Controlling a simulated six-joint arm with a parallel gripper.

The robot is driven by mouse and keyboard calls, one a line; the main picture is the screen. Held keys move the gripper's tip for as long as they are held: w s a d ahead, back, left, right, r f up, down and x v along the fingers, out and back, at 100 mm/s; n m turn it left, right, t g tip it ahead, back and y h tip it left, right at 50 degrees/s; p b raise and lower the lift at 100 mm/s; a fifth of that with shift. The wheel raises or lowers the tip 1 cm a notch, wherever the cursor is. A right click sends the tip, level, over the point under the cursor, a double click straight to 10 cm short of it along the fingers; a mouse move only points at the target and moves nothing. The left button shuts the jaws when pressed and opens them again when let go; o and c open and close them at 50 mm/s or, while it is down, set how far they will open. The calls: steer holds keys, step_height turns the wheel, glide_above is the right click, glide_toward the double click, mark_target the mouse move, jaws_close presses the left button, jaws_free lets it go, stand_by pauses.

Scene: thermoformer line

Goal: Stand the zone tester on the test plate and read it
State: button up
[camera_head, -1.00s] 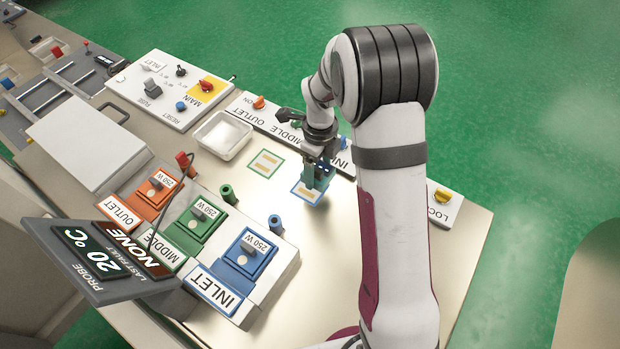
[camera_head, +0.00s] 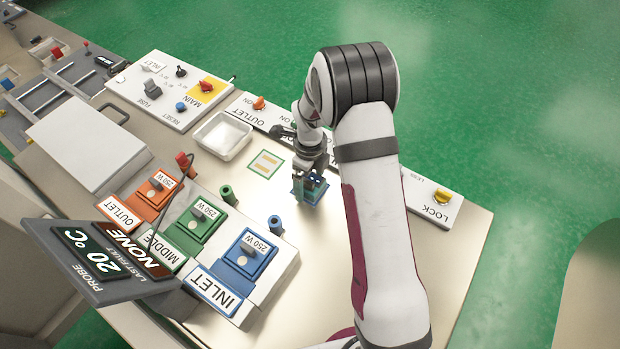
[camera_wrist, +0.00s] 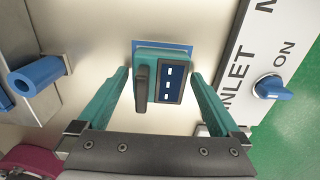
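The zone tester (camera_head: 311,189) is a small teal block with a dark handle and a dark blue display. In the wrist view the tester (camera_wrist: 163,60) is upright between my fingertips, and its display (camera_wrist: 169,84) shows several short white marks. A blue-edged plate (camera_wrist: 180,45) shows just past the tester. The tester is over this plate and hides most of it. I cannot tell whether its base touches the plate.
A green-edged plate (camera_head: 266,163) and white tray (camera_head: 223,136) lie to the left. Orange, green and blue 250 W blocks sit by a tilted display (camera_head: 100,258) reading PROBE 20 °C, LAST FAULT NONE. A blue post (camera_head: 275,225) stands nearby. A labelled switch strip (camera_wrist: 240,80) runs along the right.

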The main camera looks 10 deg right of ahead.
steer(key=shift+r, duration=0.1)
step_height(320, 180, up, 12)
steer(key=s+r+n, duration=0.8)
steer(key=s, duration=0.4)
steer(key=s+a+n+y, duration=0.1)
steer(key=s+a+n, duration=0.2)
steer(key=s+n, duration=1)
steer(key=s, duration=0.4)
steer(key=shift+s+r+y, duration=0.15)
steer(key=shift+r+y, duration=0.2)
steer(key=shift+y, duration=0.05)
